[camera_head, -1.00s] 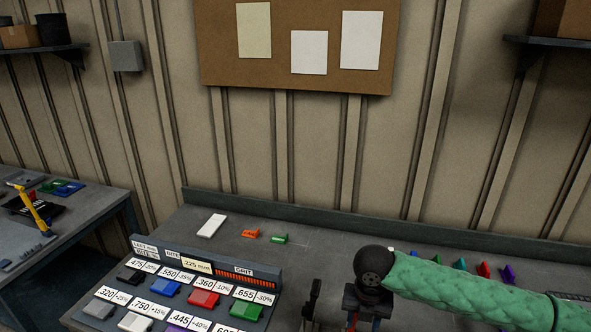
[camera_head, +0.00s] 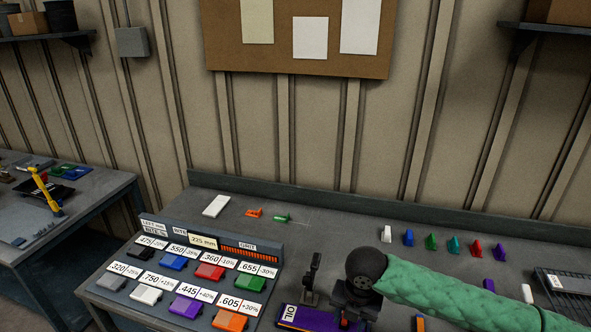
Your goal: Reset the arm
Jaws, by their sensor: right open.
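My right arm, in a green quilted sleeve (camera_head: 440,288), comes in from the right over the bench and ends in a round black wrist joint. My right gripper (camera_head: 350,305) hangs dark and small below that joint, low in the picture. I see nothing held in it, and its fingers are partly hidden. A black upright piece (camera_head: 313,280) stands just left of it; I cannot tell how far apart they are in depth. My left gripper is not in view.
A sloped rack (camera_head: 215,247) of colored blocks with number labels stands left of my right gripper. A purple oil item (camera_head: 300,318) lies below it. Several small colored pieces line the bench back right, near a dark tray (camera_head: 568,283).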

